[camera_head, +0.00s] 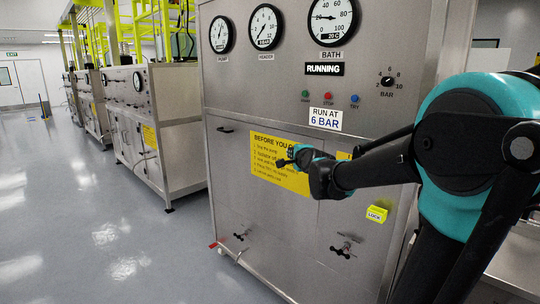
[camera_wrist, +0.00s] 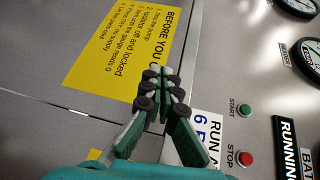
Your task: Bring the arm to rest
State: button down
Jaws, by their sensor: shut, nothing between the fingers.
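My gripper (camera_head: 283,161) is in front of the steel cabinet (camera_head: 265,95), level with the yellow notice headed "BEFORE YOU" (camera_head: 268,175). In the wrist view my gripper (camera_wrist: 160,78) has its green and black fingers together with nothing between them. The fingertips overlap the right edge of the notice there, and I cannot tell how far they are from the panel. My teal and black arm reaches in from the right of the head view and hides part of the cabinet front.
The cabinet has gauges (camera_head: 332,22), a "RUNNING" sign (camera_head: 325,69), a green start button (camera_head: 305,97), a red stop button (camera_head: 328,98), a knob (camera_head: 387,81), a yellow lock box (camera_head: 377,214) and lower valve handles (camera_head: 341,252). Clear floor (camera_head: 80,230) lies at left.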

jog(key=s+d+f+n+g+h, duration=0.1)
jog(key=s+d+f+n+g, duration=0.2)
jog(key=s+f, duration=0.7)
jog(key=s+d+f+n+g+h, duration=0.1)
jog(key=s+d+f+n+g, duration=0.3)
jog(key=s+f+n, duration=0.4)
jog(key=s+d+f+n+g+h, duration=0.1)
jog(key=s+d+f+n+g, duration=0.2)
jog(key=s+f, duration=1)
jog(key=s+n+g, duration=0.1)
jog(key=s+n, duration=0.1)
jog(key=s, duration=0.1)
jog(key=shift+d, duration=0.15)
